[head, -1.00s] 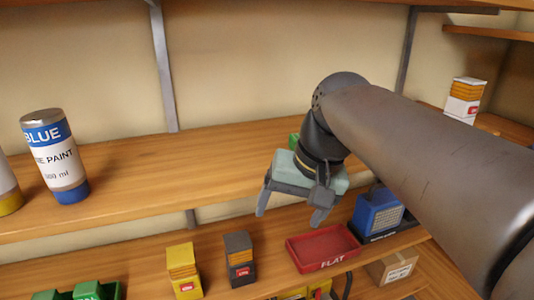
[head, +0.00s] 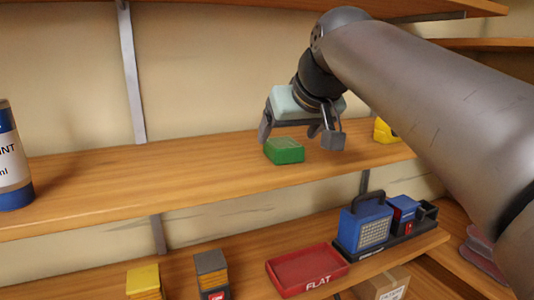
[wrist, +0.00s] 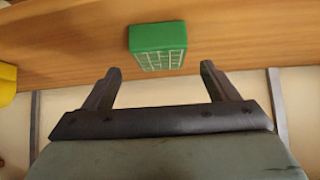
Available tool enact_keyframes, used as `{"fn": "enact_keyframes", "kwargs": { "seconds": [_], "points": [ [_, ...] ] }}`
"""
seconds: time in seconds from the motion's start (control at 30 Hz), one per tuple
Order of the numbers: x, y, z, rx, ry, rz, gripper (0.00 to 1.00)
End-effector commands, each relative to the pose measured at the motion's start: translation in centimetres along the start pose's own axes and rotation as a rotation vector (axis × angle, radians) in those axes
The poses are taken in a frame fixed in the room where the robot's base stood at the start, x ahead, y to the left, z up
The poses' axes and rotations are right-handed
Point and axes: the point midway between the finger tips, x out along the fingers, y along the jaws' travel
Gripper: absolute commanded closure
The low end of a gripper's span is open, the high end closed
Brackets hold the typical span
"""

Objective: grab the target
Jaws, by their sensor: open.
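The task does not say which thing is the target. A small green box (head: 284,150) sits on the upper wooden shelf, just below and in front of my gripper (head: 298,138) in the head view. In the wrist view the green box (wrist: 158,46) shows a pale grid pattern on one face and lies beyond the fingertips, roughly centred between them. My gripper (wrist: 160,70) is open, with nothing between its fingers. The fingers do not appear to touch the box.
The upper shelf (head: 150,179) is bare around the green box. A blue paint can (head: 13,165) stands at its left, a yellow object (head: 385,131) at right. The lower shelf holds a red FLAT tray (head: 307,270), a blue device (head: 366,226) and small boxes (head: 211,272).

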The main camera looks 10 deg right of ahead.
Motion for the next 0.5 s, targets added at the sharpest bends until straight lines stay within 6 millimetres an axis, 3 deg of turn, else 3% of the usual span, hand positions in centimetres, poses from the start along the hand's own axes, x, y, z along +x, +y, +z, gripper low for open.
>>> {"fn": "enact_keyframes", "kwargs": {
  "seconds": [0.3, 0.5],
  "points": [
    [4.3, 0.0, 0.1, 0.001, -0.003, -0.001, 0.2],
    [4.7, 0.0, 0.1, 0.002, -0.002, -0.001, 0.2]
  ]
}}
